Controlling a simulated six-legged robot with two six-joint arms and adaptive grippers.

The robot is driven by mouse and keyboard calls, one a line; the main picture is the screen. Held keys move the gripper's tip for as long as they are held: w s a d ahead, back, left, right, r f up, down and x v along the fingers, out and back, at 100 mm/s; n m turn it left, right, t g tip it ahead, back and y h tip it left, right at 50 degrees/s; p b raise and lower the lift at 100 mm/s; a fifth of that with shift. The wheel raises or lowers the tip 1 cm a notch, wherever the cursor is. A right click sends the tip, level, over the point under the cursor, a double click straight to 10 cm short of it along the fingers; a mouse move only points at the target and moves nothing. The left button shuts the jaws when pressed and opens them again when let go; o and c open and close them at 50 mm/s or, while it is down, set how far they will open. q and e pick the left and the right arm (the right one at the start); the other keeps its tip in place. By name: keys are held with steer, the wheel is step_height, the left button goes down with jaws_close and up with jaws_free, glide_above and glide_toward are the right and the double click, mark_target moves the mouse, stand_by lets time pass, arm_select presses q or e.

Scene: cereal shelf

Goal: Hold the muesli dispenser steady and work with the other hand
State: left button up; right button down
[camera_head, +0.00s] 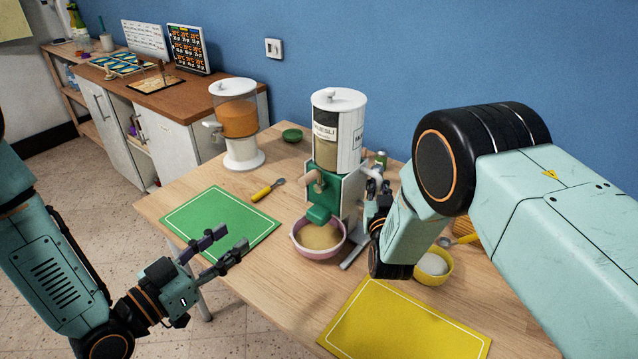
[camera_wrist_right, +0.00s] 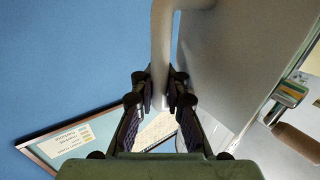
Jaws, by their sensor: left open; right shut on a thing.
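The muesli dispenser (camera_head: 325,155) stands upright on the table, with a white lid, a MUESLI label and a green lower part (camera_head: 322,190). A pink bowl (camera_head: 297,243) holding muesli sits under its green spout. My right gripper (camera_head: 376,188) is at the dispenser's right side, partly hidden by my arm. In the right wrist view my right gripper (camera_wrist_right: 160,95) is shut on the pale curved handle (camera_wrist_right: 162,40) of the dispenser. My left gripper (camera_head: 222,240) is open and empty, above the front edge of the green mat (camera_head: 215,215), apart from the dispenser.
A second dispenser (camera_head: 237,115) with orange contents stands behind left. A yellow-handled spoon (camera_head: 268,190) lies between green mat and dispenser. A yellow bowl (camera_head: 447,268) with white contents sits at right, behind the yellow mat (camera_head: 400,325). A green dish (camera_head: 292,135) is at the back.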

steer(key=shift+r, duration=0.1)
steer(key=c, duration=1.3)
jaws_free()
steer(key=shift+s, duration=0.1)
steer(key=s+p, duration=0.3)
steer(key=s, duration=0.6)
steer(key=s+p, duration=0.3)
steer(key=s, duration=0.7)
steer(key=shift+a+p, duration=0.2)
steer(key=shift+p, duration=0.15)
steer(key=shift+w, duration=0.15)
steer(key=shift+a, duration=0.1)
